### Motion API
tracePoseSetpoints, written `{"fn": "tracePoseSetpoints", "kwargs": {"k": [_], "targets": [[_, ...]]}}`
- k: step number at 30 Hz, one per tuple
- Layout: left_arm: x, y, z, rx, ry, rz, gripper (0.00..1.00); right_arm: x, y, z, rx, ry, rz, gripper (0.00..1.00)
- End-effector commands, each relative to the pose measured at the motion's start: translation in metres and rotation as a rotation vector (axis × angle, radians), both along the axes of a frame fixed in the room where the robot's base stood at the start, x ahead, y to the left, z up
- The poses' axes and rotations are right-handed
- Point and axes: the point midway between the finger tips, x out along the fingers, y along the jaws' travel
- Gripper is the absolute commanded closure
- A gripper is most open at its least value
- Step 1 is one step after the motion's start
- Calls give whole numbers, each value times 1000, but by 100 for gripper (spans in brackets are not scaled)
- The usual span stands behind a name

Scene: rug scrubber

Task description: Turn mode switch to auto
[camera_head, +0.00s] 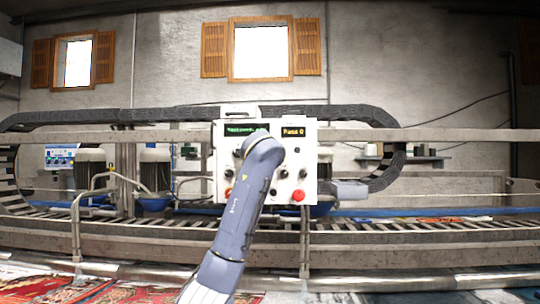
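A white control panel (311,140) stands in the middle of the view. It bears two small displays, one with green text (245,130) and one with orange text reading like "Pass 0" (293,132). Dark knobs show on its right part, among them an upper knob (283,174) and one beside it (303,173). I cannot tell which is the mode switch; labels are too small to read. One blue-grey arm of mine, apparently the left, rises from the bottom and covers the panel's middle. Its gripper is hidden behind the arm. My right gripper is out of view.
A red button (298,196) sits low on the panel's right; another red part (228,192) shows at its lower left. A roller conveyor and metal rails (420,235) run across behind. A blue-and-white box (60,156) stands far left. Patterned rugs (130,292) lie in front.

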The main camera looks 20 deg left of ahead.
Motion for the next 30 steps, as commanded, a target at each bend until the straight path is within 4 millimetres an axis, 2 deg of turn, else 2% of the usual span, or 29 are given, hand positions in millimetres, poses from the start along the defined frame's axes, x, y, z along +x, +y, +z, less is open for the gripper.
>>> {"fn": "tracePoseSetpoints", "kwargs": {"k": [6,17,27,30], "targets": [[8,3,0,0,0,1,51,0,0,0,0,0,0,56],[9,3,0,0,0,1,51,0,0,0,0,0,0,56],[9,3,0,0,0,1,91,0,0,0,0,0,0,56],[9,3,0,0,0,0,100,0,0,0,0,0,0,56]]}}
